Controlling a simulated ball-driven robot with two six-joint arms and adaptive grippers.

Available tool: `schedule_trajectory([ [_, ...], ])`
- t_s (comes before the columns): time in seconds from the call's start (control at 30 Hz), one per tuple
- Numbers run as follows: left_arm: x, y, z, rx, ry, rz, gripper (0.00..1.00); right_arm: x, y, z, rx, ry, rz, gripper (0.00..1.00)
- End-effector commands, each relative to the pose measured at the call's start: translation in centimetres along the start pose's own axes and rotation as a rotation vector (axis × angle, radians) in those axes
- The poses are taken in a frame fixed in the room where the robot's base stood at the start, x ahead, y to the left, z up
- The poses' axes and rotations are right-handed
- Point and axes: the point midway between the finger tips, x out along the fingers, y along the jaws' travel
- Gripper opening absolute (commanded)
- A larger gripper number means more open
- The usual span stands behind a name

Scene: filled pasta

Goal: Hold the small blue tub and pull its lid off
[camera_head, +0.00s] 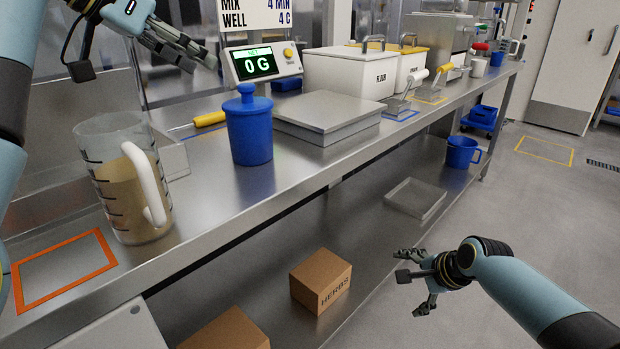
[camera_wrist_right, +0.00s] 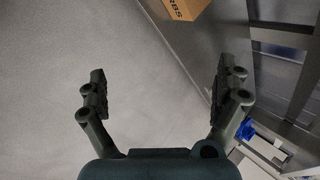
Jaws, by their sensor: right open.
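The small blue tub (camera_head: 250,138) stands upright on the steel bench in the head view. Its blue lid (camera_head: 247,104), with a round knob on top, sits on it. My left gripper (camera_head: 203,62) is above the bench, up and to the left of the tub in the picture, apart from it. Its fingers overlap in this view, so their opening is unclear. My right gripper (camera_head: 408,282) is low, in front of the bench, far from the tub. It is open and empty, with its two fingers wide apart in the right wrist view (camera_wrist_right: 158,78).
A measuring jug (camera_head: 117,205) stands left of the tub. A steel scale (camera_head: 328,112) reading 0 G is close on its right, with a white flour bin (camera_head: 345,75) beyond. A yellow-handled tool (camera_head: 209,119) lies behind. A herbs box (camera_head: 320,280) is on the lower shelf.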

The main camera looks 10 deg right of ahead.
Motion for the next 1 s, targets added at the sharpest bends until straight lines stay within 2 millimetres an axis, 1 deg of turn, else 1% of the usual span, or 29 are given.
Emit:
schedule_trajectory([
  [0.03,0.0,0.0,0.0,0.000,0.000,0.000,0.38,-1.0,-3.5,0.4,0.065,-0.023,-0.037,1.00],
  [0.07,0.0,0.0,0.0,0.000,0.000,0.000,0.38,-1.6,-5.3,0.8,0.109,-0.040,-0.054,1.00],
  [0.1,0.0,0.0,0.0,0.000,0.000,0.000,0.38,-2.5,-7.7,1.2,0.169,-0.064,-0.075,1.00],
  [0.17,0.0,0.0,0.0,0.000,0.000,0.000,0.38,-4.1,-11.3,1.9,0.255,-0.104,-0.105,1.00],
  [0.2,0.0,0.0,0.0,0.000,0.000,0.000,0.38,-5.3,-13.6,2.5,0.312,-0.134,-0.122,1.00],
  [0.27,0.0,0.0,0.0,0.000,0.000,0.000,0.38,-7.2,-16.9,3.4,0.392,-0.182,-0.145,1.00],
  [0.3,0.0,0.0,0.0,0.000,0.000,0.000,0.38,-8.6,-19.1,4.0,0.443,-0.215,-0.158,1.00],
  [0.37,0.0,0.0,0.0,0.000,0.000,0.000,0.38,-10.8,-22.2,5.0,0.518,-0.269,-0.173,1.00],
  [0.4,0.0,0.0,0.0,0.000,0.000,0.000,0.38,-12.3,-24.1,6.1,0.567,-0.311,-0.177,1.00],
  [0.47,0.0,0.0,0.0,0.000,0.000,0.000,0.38,-14.5,-26.4,8.4,0.638,-0.387,-0.167,1.00],
  [0.5,0.0,0.0,0.0,0.000,0.000,0.000,0.38,-15.5,-27.1,10.8,0.677,-0.445,-0.145,1.00],
  [0.57,0.0,0.0,0.0,0.000,0.000,0.000,0.38,-16.4,-27.1,14.4,0.719,-0.522,-0.099,1.00],
  [0.6,0.0,0.0,0.0,0.000,0.000,0.000,0.38,-17.0,-27.1,16.6,0.739,-0.568,-0.073,1.00],
  [0.7,0.0,0.0,0.0,0.000,0.000,0.000,0.38,-18.7,-27.1,21.1,0.777,-0.664,-0.010,1.00],
  [0.8,0.0,0.0,0.0,0.000,0.000,0.000,0.38,-20.1,-27.0,24.2,0.802,-0.732,0.038,1.00],
  [0.9,0.0,0.0,0.0,0.000,0.000,0.000,0.38,-21.0,-27.0,26.0,0.816,-0.771,0.069,1.00],
  [1.0,0.0,0.0,0.0,0.000,0.000,0.000,0.38,-21.2,-27.0,27.0,0.823,-0.789,0.083,1.00],
])
